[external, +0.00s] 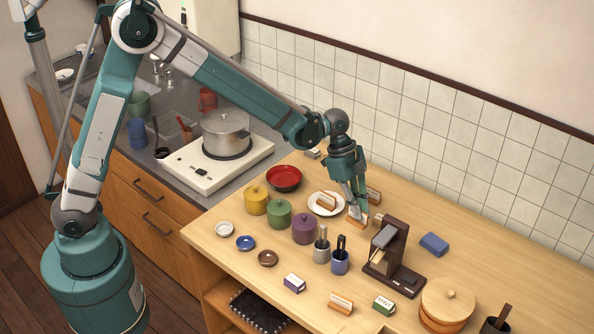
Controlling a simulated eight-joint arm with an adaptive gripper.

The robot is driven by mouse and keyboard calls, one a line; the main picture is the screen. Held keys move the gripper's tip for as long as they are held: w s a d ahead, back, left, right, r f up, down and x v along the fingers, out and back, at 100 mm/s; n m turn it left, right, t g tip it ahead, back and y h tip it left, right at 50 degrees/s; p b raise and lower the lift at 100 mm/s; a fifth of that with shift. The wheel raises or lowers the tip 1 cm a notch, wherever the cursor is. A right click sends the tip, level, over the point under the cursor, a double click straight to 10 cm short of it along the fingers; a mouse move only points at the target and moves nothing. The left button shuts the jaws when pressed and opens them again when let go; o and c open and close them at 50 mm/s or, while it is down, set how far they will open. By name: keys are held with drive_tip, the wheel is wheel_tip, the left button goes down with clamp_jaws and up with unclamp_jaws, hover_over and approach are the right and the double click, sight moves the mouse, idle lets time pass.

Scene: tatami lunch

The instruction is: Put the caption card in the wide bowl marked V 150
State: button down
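My gripper (357,209) points down over the wooden counter, just right of the white plate. A small orange-and-white block (356,222) is at its fingertips; whether the fingers hold it is too small to tell. No lettering reading V 150 is legible. A wide red bowl (284,178) with a dark rim stands at the back left of the counter, left of my gripper. I cannot tell which small labelled piece is the caption card. Candidates include an orange-and-white piece (341,303), a purple-and-white one (293,283) and a green-and-white one (384,304) at the front.
The white plate (313,207) bears another small piece. A blue block (434,244) lies on clear counter at right.

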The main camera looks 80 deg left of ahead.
drive_tip(key=shift+a, duration=0.1)
drive_tip(key=s+a+r+p, duration=0.1)
drive_tip(key=s+a, duration=0.6)
drive_tip(key=a, duration=0.3)
drive_tip(key=s+a+p, duration=0.1)
drive_tip(key=s+a, duration=0.6)
drive_tip(key=a, duration=0.4)
drive_tip(key=s+a+r, duration=0.1)
drive_tip(key=s+a, duration=0.6)
drive_tip(key=a, duration=0.4)
drive_tip(key=shift+s+a+r+n+p, duration=0.15)
drive_tip(key=shift+r+n+p, duration=0.15)
drive_tip(key=shift+r+p, duration=0.1)
drive_tip(key=shift+f, duration=0.15)
hover_over(285, 182)
wheel_tip(285, 182, down, 6)
drive_tip(key=shift+f, duration=0.1)
drive_tip(key=shift+f, duration=1.85)
